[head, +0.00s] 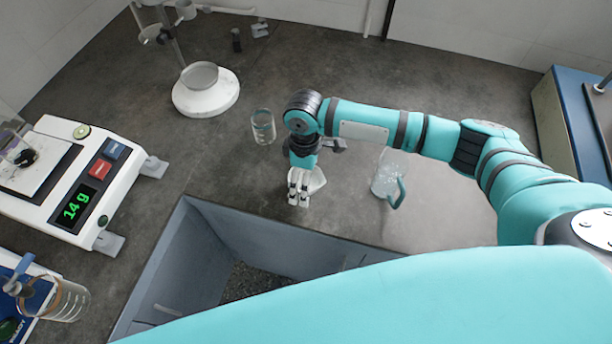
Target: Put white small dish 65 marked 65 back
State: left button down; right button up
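My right arm reaches in from the right, and its gripper (299,188) points down over the table, left of the middle. A small white curved piece (318,180) shows at the fingertips and looks like the white small dish, tilted. The fingers look shut on it. No 65 mark can be read, and the fingers hide part of the dish. My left gripper is not in view.
A sunken grey bin (190,250) opens just in front of the gripper. A glass beaker (263,127) stands behind left and a glass jug (388,178) to the right. A scale (75,190) reading 14 g and a white-based stand (207,98) are at left.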

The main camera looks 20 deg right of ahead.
notch_tip(320, 180, up, 12)
jog(key=w+b, duration=0.1)
jog(key=shift+r, duration=0.15)
